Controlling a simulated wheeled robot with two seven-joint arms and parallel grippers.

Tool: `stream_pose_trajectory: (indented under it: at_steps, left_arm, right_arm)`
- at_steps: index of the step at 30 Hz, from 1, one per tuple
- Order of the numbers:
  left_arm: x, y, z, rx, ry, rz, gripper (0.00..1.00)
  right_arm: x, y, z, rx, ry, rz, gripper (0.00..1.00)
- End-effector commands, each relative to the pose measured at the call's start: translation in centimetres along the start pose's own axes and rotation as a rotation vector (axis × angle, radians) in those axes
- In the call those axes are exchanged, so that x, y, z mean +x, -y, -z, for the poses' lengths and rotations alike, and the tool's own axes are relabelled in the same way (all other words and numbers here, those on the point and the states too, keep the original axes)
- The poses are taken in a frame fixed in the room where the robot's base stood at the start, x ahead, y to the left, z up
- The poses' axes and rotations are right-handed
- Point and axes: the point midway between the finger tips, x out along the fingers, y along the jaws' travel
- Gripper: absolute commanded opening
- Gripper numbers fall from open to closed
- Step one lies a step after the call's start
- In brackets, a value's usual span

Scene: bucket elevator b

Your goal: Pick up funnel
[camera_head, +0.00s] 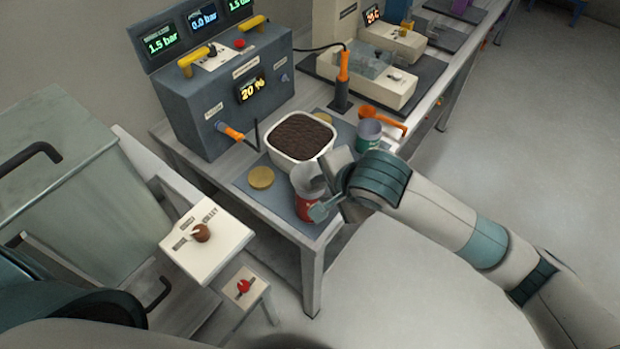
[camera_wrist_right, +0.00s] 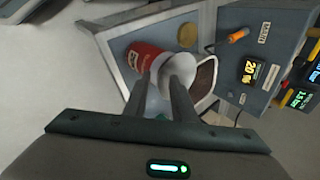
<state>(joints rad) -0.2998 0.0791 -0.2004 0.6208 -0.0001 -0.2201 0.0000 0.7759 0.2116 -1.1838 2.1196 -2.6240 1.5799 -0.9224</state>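The funnel (camera_head: 309,178) is a pale grey cone at the red can (camera_head: 306,208), near the front corner of the workbench. My right gripper (camera_wrist_right: 164,72) reaches it from the right. In the right wrist view the pale funnel (camera_wrist_right: 181,67) shows at and between the fingertips, beside the red can (camera_wrist_right: 146,57). There is a gap between the fingers, but I cannot tell whether they touch the funnel. My right wrist hides part of this in the head view. My left gripper is not in view.
A white tub of dark soil (camera_head: 302,136), a gold lid (camera_head: 261,178), a green can (camera_head: 369,134) and an orange scoop (camera_head: 383,118) crowd the mat. The grey pressure unit (camera_head: 225,95) stands behind. Open floor (camera_head: 540,150) lies to the right.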

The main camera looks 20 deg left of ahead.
Motion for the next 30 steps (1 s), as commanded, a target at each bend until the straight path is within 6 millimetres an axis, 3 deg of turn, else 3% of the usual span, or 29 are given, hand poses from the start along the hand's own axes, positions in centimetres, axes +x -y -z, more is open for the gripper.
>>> stream_pose_trajectory:
  at_steps: [13, 16, 30]
  left_arm:
    - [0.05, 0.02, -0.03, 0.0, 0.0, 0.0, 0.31]
    - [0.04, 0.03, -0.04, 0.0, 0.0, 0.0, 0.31]
    - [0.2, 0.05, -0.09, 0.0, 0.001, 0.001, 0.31]
  right_arm:
    - [0.03, 0.02, 0.02, 0.0, 0.0, 0.001, 0.24]
    - [0.03, 0.02, 0.02, 0.0, 0.0, 0.001, 0.0]
    - [-0.17, 0.22, 0.04, 0.0, -0.001, 0.003, 0.0]
